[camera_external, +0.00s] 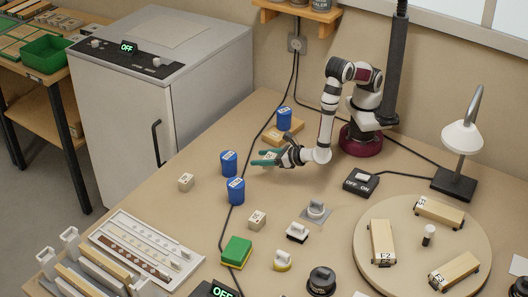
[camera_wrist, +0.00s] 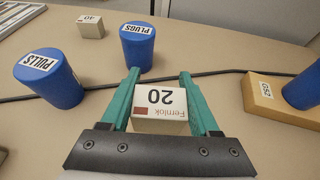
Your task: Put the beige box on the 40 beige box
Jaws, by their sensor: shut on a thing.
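My gripper (camera_external: 266,158) has teal fingers, and they are shut on a beige box (camera_wrist: 161,107) marked 20, which sits between them in the wrist view. The gripper (camera_wrist: 160,88) points left in the external view, low over the bench; I cannot tell whether the held box touches the bench. The 40 beige box (camera_wrist: 90,27) stands on the bench at the upper left of the wrist view, beyond the blue cans. In the external view the 40 box (camera_external: 186,182) is left of the cans, apart from my gripper. The held box is mostly hidden there by the fingers.
The blue PLUGS can (camera_wrist: 137,46) and PULLS can (camera_wrist: 50,79) stand between my gripper and the 40 box. A third blue can (camera_external: 284,118) stands at a tan block (camera_external: 290,133). A black cable (camera_external: 223,222) crosses the bench. Another small beige box (camera_external: 257,220) stands nearer the front.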

